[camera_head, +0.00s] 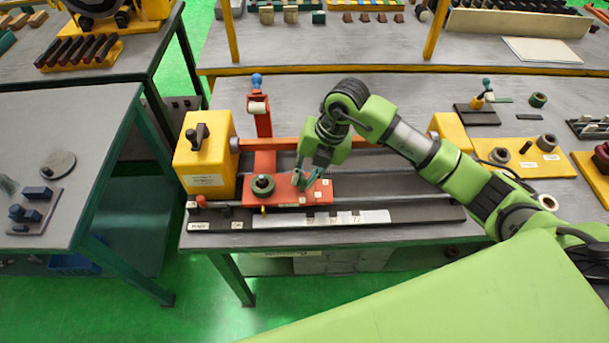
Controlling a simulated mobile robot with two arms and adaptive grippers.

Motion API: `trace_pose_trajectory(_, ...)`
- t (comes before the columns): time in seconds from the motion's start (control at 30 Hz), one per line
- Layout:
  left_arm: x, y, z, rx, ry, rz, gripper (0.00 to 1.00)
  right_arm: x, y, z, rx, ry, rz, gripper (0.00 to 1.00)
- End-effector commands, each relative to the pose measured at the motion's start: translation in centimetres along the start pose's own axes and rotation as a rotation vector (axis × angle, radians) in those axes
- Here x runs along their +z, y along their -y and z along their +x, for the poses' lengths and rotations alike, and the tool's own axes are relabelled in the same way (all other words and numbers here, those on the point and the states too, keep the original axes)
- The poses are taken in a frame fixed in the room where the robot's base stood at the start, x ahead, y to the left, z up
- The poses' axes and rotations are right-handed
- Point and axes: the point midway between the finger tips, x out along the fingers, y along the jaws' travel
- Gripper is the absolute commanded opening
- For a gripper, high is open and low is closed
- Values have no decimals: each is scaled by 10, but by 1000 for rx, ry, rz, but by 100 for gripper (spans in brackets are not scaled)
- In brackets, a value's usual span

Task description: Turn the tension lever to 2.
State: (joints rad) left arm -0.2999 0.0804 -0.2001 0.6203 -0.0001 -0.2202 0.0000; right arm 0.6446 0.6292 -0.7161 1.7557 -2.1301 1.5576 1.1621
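A red carriage plate (283,201) with small white labels along its front and right edges sits on the winding machine. A dark round spool or knob (263,185) stands on its left part. My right gripper (308,182) points down over the right part of this plate, close to the labels. Its green fingers cover that part, so the tension lever cannot be made out clearly. Whether the fingers are around the lever or touching it cannot be told. My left gripper is not in view.
A yellow box (207,157) with a black handle stands left of the plate, and a red post (262,118) rises behind it. A grey strip with labels (330,219) lies along the front. Coils and small parts lie on the right of the bench (400,90).

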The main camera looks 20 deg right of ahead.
Motion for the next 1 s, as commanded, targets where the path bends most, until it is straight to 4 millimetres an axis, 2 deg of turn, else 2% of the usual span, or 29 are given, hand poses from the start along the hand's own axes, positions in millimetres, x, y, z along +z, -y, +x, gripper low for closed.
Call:
trace_pose_trajectory(0.37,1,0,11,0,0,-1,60,2,3,0,2,-18,-67,0)
trace_pose_trajectory(1.0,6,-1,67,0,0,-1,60,15,19,-4,2,-155,-513,0)
